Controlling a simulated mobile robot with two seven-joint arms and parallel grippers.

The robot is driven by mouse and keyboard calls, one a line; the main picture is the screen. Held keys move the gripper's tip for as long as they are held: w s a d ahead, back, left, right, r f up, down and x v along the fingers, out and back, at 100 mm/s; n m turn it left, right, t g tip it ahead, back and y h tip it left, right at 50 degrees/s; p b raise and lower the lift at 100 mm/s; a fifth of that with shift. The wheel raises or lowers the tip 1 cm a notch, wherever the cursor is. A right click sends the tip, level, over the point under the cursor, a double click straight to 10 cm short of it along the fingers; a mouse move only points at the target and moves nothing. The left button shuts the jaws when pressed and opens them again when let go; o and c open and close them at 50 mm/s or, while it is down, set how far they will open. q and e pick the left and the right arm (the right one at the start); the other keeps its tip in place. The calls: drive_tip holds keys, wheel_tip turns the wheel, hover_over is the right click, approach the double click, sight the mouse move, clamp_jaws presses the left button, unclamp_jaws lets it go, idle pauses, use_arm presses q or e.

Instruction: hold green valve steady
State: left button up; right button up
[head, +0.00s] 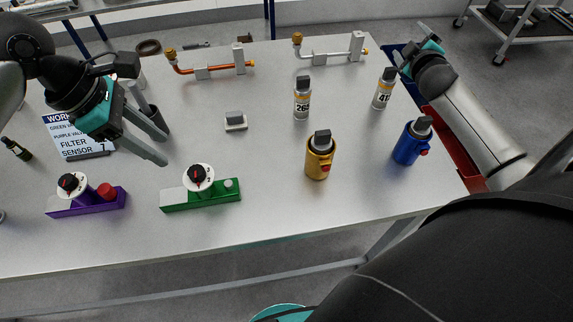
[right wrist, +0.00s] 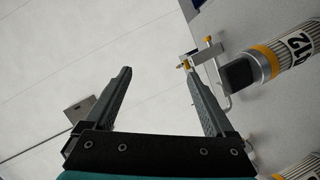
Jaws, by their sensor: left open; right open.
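The green valve (head: 201,195) stands on the table near its front edge, a green block with a white dial and a red and black knob on top. My left gripper (head: 160,148) is open and empty, above the table and up and to the left of the green valve, apart from it. My right gripper (head: 418,50) is at the table's far right edge, far from the valve. In the right wrist view my right gripper (right wrist: 162,95) is open with nothing between its fingers.
A purple valve (head: 88,197) stands left of the green one. A work card (head: 76,137), a small grey block (head: 235,121), a yellow canister (head: 320,157), a blue canister (head: 411,141), two labelled cylinders (head: 302,102) (head: 384,91) and pipe assemblies (head: 210,68) are spread about. Table is clear around the green valve's right.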

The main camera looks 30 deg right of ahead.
drive_tip(key=w+a+r+n+t+y, duration=0.1)
drive_tip(key=w+a+n+t+y, duration=0.15)
drive_tip(key=a, duration=0.45)
drive_tip(key=w+a+r+n+t+y, duration=0.15)
drive_tip(key=w+a, duration=0.25)
drive_tip(key=a, duration=0.4)
drive_tip(key=s+a+n+y, duration=0.2)
drive_tip(key=a+y, duration=0.8)
drive_tip(key=a, duration=1.4)
drive_tip(key=m+g+y, duration=0.3)
drive_tip(key=m+g, duration=0.1)
drive_tip(key=g, duration=0.2)
approach(192, 180)
drive_tip(key=w+a+f, duration=0.2)
drive_tip(key=w, duration=0.1)
drive_tip(key=w+a+f, duration=0.2)
drive_tip(key=w+f, duration=0.1)
drive_tip(key=w, duration=0.1)
drive_tip(key=w+a+f, duration=0.2)
drive_tip(key=w+f, duration=0.1)
drive_tip(key=shift+w+f, duration=0.2)
clamp_jaws()
